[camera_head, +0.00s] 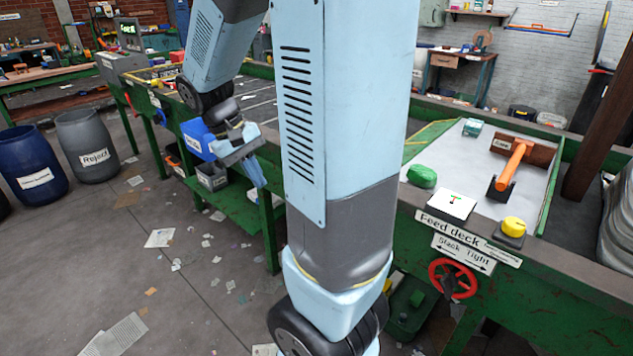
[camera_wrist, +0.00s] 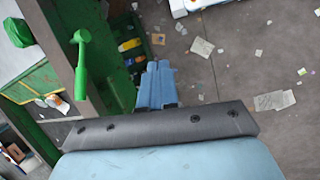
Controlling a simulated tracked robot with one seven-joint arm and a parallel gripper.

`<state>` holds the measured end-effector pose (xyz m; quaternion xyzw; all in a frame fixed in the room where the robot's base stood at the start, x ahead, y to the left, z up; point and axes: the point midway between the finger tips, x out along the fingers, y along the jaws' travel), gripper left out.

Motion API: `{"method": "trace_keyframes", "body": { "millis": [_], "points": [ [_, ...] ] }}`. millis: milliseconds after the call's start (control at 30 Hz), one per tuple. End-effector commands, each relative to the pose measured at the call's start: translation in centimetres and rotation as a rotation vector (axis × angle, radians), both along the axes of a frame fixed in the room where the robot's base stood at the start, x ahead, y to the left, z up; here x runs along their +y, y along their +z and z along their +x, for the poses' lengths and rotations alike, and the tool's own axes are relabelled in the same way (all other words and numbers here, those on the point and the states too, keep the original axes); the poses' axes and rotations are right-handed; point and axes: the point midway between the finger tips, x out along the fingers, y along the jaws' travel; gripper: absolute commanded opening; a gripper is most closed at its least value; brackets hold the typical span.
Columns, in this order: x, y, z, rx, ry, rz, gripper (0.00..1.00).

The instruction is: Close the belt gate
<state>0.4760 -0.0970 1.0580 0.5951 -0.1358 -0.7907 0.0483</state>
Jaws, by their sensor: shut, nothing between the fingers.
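What looks like the gate is a rust-brown panel (camera_head: 538,152) standing across the far right end of the feed deck in the head view. An orange bar (camera_head: 513,165) runs from it toward a dark bracket at the near side. A small label sits beside it, too small to read surely. My gripper (camera_head: 258,180) is left of the deck, pointing down in front of the green belt frame, well apart from the gate. In the wrist view its blue fingers (camera_wrist: 157,88) are together and hold nothing. The gate does not show clearly there.
The deck (camera_head: 478,165) carries a green lump (camera_head: 422,176), a white card (camera_head: 451,206) and a yellow button (camera_head: 514,226). A red handwheel (camera_head: 452,279) is below. A green lever (camera_wrist: 81,65) stands left of my fingers in the wrist view. Drums (camera_head: 87,147) stand left; paper litters the floor.

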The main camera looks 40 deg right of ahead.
Motion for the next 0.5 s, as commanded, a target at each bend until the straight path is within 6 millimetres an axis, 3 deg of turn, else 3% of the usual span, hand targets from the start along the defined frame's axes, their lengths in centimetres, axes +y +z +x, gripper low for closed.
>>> {"method": "trace_keyframes", "body": {
  "millis": [500],
  "points": [
    [-5.7, -7.7, 2.8, 0.447, -0.058, -0.292, 0.0]
  ]
}}
